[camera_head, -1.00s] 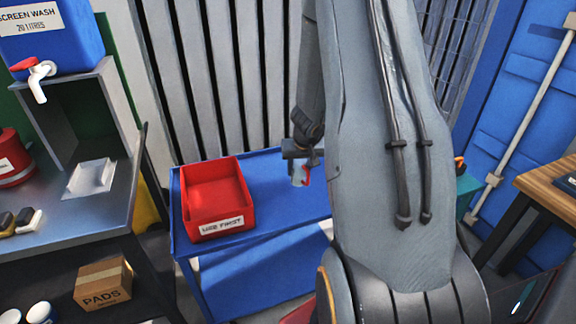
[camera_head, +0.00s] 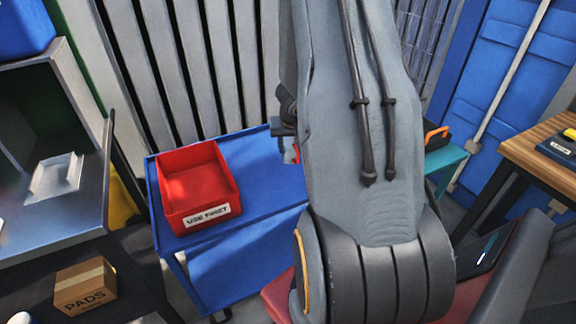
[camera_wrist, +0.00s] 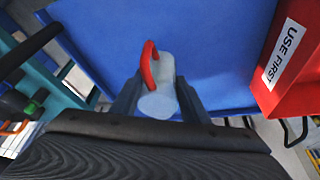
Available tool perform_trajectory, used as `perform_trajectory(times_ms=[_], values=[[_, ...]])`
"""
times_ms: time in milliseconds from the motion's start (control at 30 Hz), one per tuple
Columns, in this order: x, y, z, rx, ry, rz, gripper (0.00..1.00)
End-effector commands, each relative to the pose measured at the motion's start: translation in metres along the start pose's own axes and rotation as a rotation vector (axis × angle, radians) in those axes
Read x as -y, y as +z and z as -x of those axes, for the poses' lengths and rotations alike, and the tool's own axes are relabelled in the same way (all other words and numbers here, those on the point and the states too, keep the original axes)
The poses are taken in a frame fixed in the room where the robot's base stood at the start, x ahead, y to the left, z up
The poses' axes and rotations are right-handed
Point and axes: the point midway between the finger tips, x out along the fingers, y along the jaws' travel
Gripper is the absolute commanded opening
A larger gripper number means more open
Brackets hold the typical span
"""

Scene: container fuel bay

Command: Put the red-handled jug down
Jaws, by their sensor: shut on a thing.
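The red-handled jug (camera_wrist: 160,102) is pale grey-white with a red handle. In the wrist view it sits between the two fingers of my gripper (camera_wrist: 158,98), which is shut on it. Below it is the blue top of a cart (camera_wrist: 210,40); I cannot tell whether the jug touches it. In the head view my gripper (camera_head: 286,128) is mostly hidden behind my arm, and only a bit of red shows by it, over the right part of the blue cart (camera_head: 262,180).
A red bin labelled "USE FIRST" (camera_head: 200,190) stands on the cart's left part. Blue cart top is bare to its right. A metal bench (camera_head: 75,215) is at left, a teal stand (camera_head: 445,160) and wooden table (camera_head: 525,140) at right. A "PADS" box (camera_head: 85,287) sits low at left.

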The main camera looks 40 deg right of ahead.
Motion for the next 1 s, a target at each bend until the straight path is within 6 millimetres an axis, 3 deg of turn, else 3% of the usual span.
perform_trajectory(times_ms=[100, 467, 1000], values=[[0.0, 0.004, -0.013, -0.002, 0.0, -0.002, 0.13], [0.0, 0.009, -0.023, -0.001, 0.0, -0.002, 0.13], [-0.001, 0.023, -0.057, -0.001, 0.001, -0.002, 0.13]])
